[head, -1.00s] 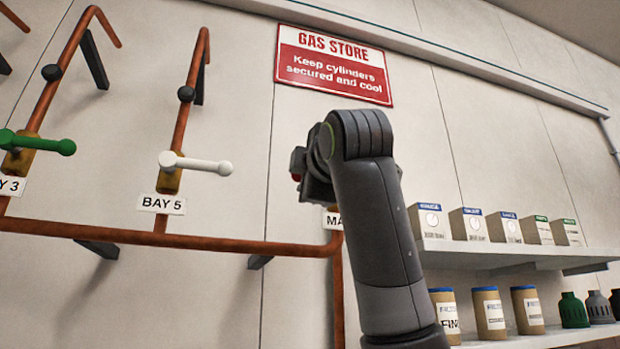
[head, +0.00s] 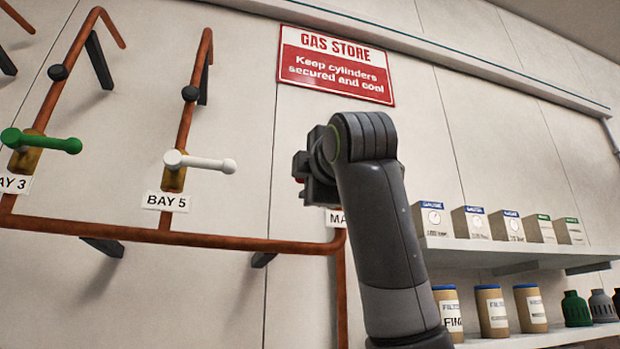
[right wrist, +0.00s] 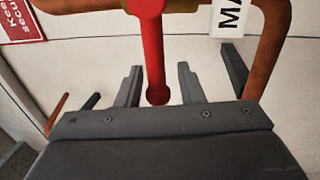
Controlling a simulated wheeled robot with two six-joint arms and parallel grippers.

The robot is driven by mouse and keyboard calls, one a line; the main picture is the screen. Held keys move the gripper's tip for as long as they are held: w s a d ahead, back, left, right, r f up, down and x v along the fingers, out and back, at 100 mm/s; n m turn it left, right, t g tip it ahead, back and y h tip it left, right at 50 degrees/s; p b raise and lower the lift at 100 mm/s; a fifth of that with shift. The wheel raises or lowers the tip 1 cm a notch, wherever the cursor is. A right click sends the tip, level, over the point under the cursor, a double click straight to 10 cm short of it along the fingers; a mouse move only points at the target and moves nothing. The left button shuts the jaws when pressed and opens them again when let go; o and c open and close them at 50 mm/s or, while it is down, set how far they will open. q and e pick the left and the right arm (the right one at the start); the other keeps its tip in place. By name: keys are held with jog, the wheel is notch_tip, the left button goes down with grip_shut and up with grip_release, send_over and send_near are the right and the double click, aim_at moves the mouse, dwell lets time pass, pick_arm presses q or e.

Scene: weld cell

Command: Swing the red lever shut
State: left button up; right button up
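The red lever (right wrist: 153,55) shows in the right wrist view, reaching down from a red hub at the top edge to a round knob. My right gripper (right wrist: 160,70) is open, with one finger on each side of the lever; a gap shows on both sides, so neither finger appears to touch it. In the head view my right gripper (head: 313,180) is seen from behind at the wall piping, above the partly covered label. It hides nearly all of the lever there; only a speck of red shows at its left edge. My left gripper is not in view.
A white lever (head: 199,162) at Bay 5 and a green lever (head: 42,142) at Bay 3 sit on copper pipes (head: 180,236) to the left. A shelf (head: 510,249) with boxes, tubs and bottles stands to the right. A gas store sign (head: 335,65) hangs above.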

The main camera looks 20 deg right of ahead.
jog(key=shift+s, duration=0.25)
jog(key=s+f+b, duration=0.3)
jog(key=s+b, duration=0.5)
jog(key=s, duration=0.8)
jog(key=shift+s+d+f, duration=0.15)
jog(key=shift+s+d, duration=0.15)
jog(key=shift+s, duration=0.05)
jog(key=shift+w, duration=0.1)
